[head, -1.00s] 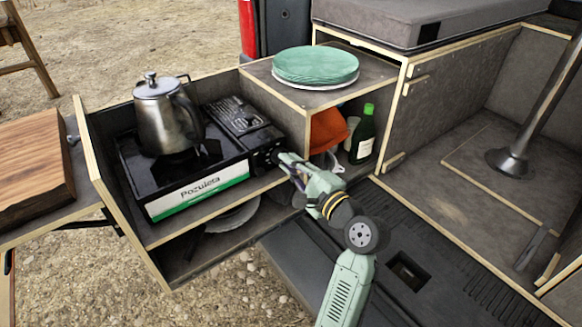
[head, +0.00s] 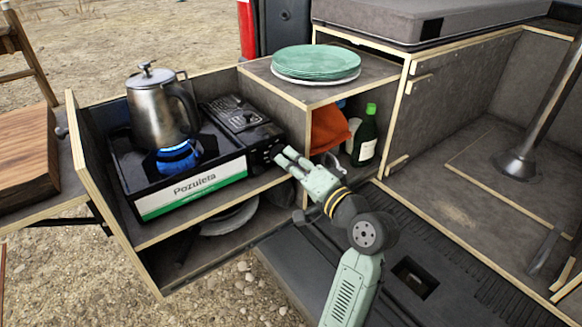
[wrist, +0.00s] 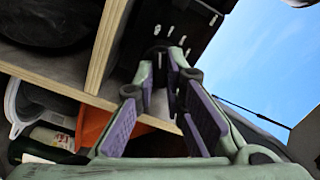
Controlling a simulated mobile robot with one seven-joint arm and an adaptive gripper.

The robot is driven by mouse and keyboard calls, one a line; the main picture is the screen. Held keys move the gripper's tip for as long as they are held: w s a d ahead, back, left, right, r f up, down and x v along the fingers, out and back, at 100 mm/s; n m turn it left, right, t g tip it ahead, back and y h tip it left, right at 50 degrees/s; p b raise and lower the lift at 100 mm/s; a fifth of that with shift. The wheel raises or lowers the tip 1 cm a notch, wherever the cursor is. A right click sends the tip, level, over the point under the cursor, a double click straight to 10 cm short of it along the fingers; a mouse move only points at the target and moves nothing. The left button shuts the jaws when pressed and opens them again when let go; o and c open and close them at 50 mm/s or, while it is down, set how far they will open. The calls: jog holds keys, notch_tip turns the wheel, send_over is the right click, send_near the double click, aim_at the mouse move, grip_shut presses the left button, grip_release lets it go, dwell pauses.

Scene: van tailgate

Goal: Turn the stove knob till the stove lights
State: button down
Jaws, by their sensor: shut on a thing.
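The black camping stove (head: 193,187), with a white and green front label, sits on the upper shelf of the wooden pull-out box. A blue flame (head: 176,157) burns at its burner, under the steel kettle (head: 155,108). My gripper (head: 281,158) is at the stove's right front end, its fingers closed together on the stove knob. The fingertips largely hide the knob in the head view. In the wrist view my gripper (wrist: 160,66) reaches to the knob (wrist: 162,50) on the dark stove panel, and its purple-padded fingers are close around it.
Green plates (head: 315,63) are stacked on the box top beside the stove. Below them are an orange cloth (head: 328,131) and a green bottle (head: 364,138). The shelf edge runs just under my gripper. A plate (head: 229,217) lies on the lower shelf.

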jog(key=shift+n+b, duration=0.3)
jog(key=shift+n, duration=0.3)
jog(key=c, duration=1.7)
grip_release()
jog(key=shift+o, duration=0.2)
jog(key=v, duration=1.2)
